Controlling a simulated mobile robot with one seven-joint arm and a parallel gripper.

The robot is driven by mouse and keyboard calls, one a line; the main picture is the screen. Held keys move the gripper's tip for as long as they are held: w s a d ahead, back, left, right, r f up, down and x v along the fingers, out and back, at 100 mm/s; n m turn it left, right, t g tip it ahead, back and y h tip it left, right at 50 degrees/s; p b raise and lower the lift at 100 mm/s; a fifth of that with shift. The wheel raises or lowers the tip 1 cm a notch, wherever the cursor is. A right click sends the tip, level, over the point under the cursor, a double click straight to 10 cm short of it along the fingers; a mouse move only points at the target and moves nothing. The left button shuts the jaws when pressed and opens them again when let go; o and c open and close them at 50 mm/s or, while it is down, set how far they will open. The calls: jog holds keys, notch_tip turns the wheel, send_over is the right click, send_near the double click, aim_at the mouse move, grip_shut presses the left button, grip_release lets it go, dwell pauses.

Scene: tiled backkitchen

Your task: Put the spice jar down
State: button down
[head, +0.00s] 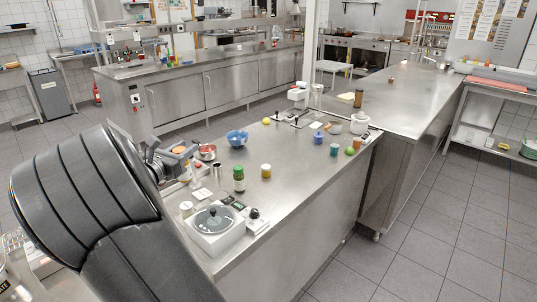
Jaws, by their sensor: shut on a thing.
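My gripper (183,154) is at the left end of the steel counter, partly hidden behind my own dark arm. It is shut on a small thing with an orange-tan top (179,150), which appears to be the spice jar. Most of that thing is hidden, and I cannot tell whether it touches the counter. The steel counter (300,165) stretches away to the right below it.
A red-filled pan (206,152), a metal cup (217,170), a green-lidded jar (239,179), a yellow jar (266,171) and a blue bowl (237,138) stand close by. A scale-like device (214,223) is at the near edge. The counter's middle is mostly clear.

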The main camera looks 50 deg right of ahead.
jog(key=s+d+m+g+y, duration=0.3)
jog(key=s+d+m+g, duration=0.7)
jog(key=s+d+g, duration=1)
jog(key=shift+w+d+f+t, duration=0.25)
jog(key=shift+w+f+t, duration=0.5)
jog(key=shift+w+f, duration=1.4)
jog(key=shift+w+d+f+t, duration=0.2)
jog(key=shift+w+f+t, duration=0.7)
jog(key=shift+f, duration=2.5)
jog(key=shift+w+d+f+t, duration=0.25)
jog(key=shift+w+f+t, duration=0.4)
jog(key=shift+w+f, duration=1.55)
jog(key=shift+s+f, duration=0.55)
jog(key=shift+f, duration=0.15)
jog(key=c, duration=1)
grip_release()
jog(key=shift+r, duration=0.1)
